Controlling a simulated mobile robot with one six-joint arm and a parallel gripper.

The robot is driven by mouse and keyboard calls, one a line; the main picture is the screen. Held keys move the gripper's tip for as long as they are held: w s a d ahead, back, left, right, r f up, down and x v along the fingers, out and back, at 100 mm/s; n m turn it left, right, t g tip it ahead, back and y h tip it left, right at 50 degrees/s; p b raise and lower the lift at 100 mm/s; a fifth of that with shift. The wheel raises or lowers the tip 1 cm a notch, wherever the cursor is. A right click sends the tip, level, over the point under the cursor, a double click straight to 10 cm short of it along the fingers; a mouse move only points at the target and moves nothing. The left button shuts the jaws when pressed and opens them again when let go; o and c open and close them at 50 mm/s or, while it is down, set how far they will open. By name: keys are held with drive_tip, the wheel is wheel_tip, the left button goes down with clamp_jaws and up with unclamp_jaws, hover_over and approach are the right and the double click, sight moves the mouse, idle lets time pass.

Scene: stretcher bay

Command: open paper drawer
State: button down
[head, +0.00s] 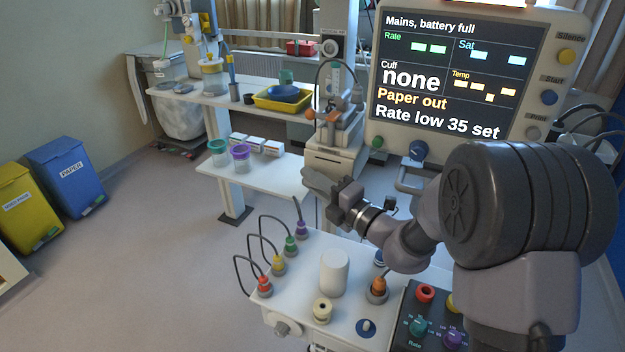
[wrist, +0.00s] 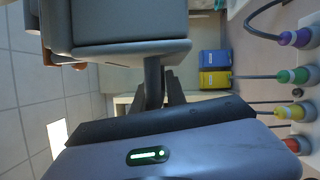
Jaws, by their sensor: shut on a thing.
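The paper drawer (head: 338,163) is in the lower front of a beige unit on the column, left of the monitor. In the wrist view the grey drawer front (wrist: 120,52) shows at the top left, turned sideways. My gripper (head: 318,183) is at the drawer's lower left front in the head view. In the wrist view its dark fingers (wrist: 164,92) are closed at a thin grey bar by the drawer front, which looks like its pull. My gripper covers part of the drawer, and I cannot tell whether the drawer stands out from the unit.
The monitor (head: 455,70) reads "Paper out". Below lies a white top (head: 310,255) with coloured plugs, a white cylinder (head: 334,272) and knobs. A shelf (head: 235,172) with cups is at the left. Yellow and blue bins (head: 65,178) stand farther left, with open floor between.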

drive_tip(key=shift+w+r, duration=0.1)
drive_tip(key=shift+r, duration=0.25)
idle(0.5)
